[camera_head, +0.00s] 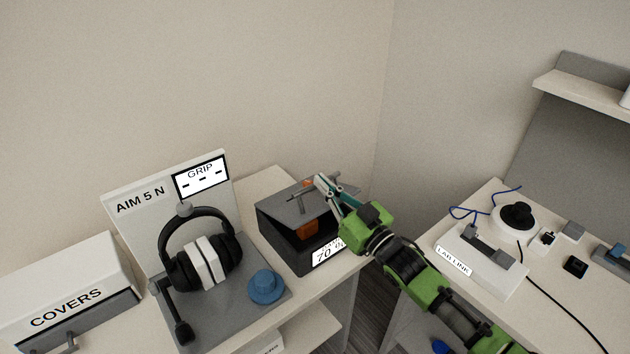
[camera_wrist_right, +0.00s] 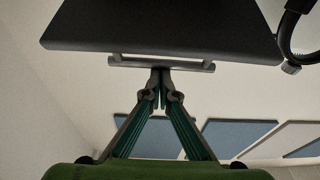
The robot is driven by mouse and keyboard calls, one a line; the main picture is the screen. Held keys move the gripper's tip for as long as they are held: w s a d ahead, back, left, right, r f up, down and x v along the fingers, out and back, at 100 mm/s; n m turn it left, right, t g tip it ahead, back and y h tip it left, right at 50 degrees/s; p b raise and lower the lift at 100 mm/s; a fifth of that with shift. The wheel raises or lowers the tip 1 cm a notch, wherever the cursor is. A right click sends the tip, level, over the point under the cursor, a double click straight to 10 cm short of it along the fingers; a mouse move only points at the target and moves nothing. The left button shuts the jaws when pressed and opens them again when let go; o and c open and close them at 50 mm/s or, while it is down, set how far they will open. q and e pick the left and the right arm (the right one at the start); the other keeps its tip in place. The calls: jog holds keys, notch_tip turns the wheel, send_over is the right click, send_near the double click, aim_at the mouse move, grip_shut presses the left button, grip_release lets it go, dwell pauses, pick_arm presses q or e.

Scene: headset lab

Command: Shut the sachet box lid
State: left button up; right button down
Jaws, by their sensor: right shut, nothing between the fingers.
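The sachet box (camera_head: 283,241) is a dark box with a "70 %" label on its front, on the bench in the middle of the head view. Its grey lid (camera_head: 287,207) is tilted partly open, with orange contents showing in the gap. The lid also shows as a dark panel in the wrist view (camera_wrist_right: 165,28), with a bar handle (camera_wrist_right: 190,67) along its edge. My right gripper (camera_head: 321,182) is shut and empty at the lid's handle side; in the wrist view its fingertips (camera_wrist_right: 160,76) meet at the bar, touching or nearly so. My left gripper is out of view.
Left of the box, a headset (camera_head: 200,262) stands on a grey base beside a blue knob (camera_head: 265,287). A white covers box (camera_head: 70,285) is at far left. The right bench holds a white device (camera_head: 480,262) with cables. A gap separates the benches.

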jog(key=shift+t+y, duration=0.4)
jog(key=shift+t, duration=0.2)
jog(key=f+b, duration=0.1)
jog(key=s+f+b, duration=0.1)
jog(key=d+f+b, duration=0.1)
jog(key=b, duration=0.1)
jog(key=shift+s+f, duration=0.2)
jog(key=shift+f, duration=0.2)
jog(key=shift+s+d, duration=0.1)
jog(key=shift+s, duration=0.05)
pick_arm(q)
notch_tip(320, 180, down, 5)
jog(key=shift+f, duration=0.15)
pick_arm(e)
jog(key=shift+r, duration=0.35)
